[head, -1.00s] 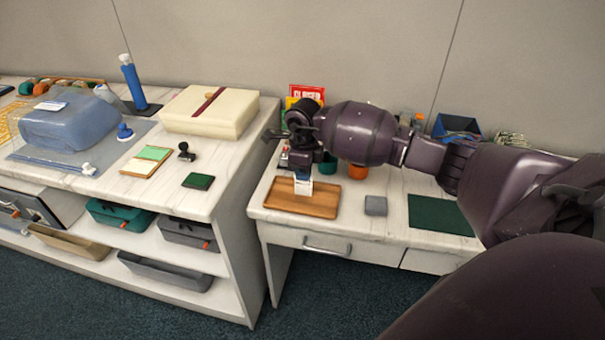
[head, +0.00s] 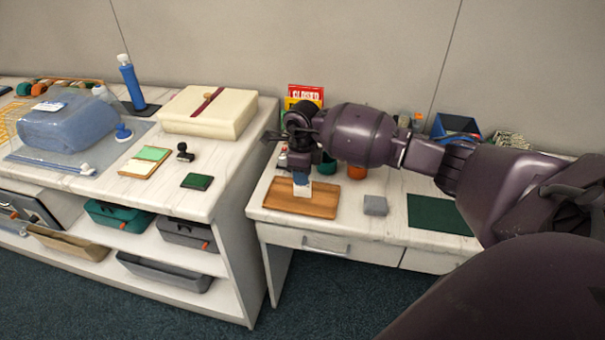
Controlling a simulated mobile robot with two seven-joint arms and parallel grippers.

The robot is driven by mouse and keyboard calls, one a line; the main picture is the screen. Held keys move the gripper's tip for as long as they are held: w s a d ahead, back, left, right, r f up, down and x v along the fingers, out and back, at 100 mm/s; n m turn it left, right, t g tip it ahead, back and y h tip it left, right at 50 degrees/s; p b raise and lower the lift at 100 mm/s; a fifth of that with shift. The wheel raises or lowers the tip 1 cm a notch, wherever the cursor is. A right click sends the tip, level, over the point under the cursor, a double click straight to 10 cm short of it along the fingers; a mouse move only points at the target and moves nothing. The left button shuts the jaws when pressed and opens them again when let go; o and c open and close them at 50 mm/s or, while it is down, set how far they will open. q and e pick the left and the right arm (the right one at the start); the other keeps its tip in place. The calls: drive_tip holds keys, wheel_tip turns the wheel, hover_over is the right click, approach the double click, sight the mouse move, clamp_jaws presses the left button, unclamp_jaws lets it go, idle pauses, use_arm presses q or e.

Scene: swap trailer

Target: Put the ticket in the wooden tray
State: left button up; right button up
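The wooden tray (head: 328,205) lies on the right-hand white desk, near its left front part. The ticket (head: 302,188), a small blue and white slip, hangs upright over the left middle of the tray. My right gripper (head: 301,170) points down above the tray with the ticket at its fingertips. The fingers are mostly hidden by the dark wrist, but the ticket appears held between them. I cannot tell whether the ticket's lower edge touches the tray floor. My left gripper is not in view.
A grey block (head: 375,205) and a dark green mat (head: 438,214) lie to the right of the tray. A red sign (head: 305,94), an orange cup (head: 357,170) and a blue bin (head: 456,127) stand behind. The left counter (head: 225,188) stands close by.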

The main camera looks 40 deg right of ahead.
wheel_tip(320, 180, up, 12)
drive_tip(key=p, duration=0.1)
drive_tip(key=s+a+f+m+t+y, duration=0.25)
drive_tip(key=s+a+y, duration=0.2)
drive_tip(key=a, duration=0.25)
drive_tip(key=s+a+f+m+t+y, duration=0.1)
drive_tip(key=s+a+f+m+y, duration=0.25)
drive_tip(key=a+y, duration=0.35)
drive_tip(key=s+a+f+m+t+y, duration=0.25)
drive_tip(key=s+a+y, duration=0.2)
drive_tip(key=a, duration=0.35)
drive_tip(key=s+d+f+m+t+h, duration=0.2)
drive_tip(key=s+d+f+m+h, duration=0.3)
drive_tip(key=m, duration=1.2)
drive_tip(key=s+d+f+m+t+h, duration=0.3)
drive_tip(key=s+d+f+m+h, duration=0.3)
drive_tip(key=s+f+m+h, duration=0.5)
drive_tip(key=s+m, duration=0.1)
drive_tip(key=m, duration=0.5)
drive_tip(key=shift+s+d+m, duration=0.2)
drive_tip(key=shift+s+m, duration=0.1)
drive_tip(key=shift+m, duration=0.05)
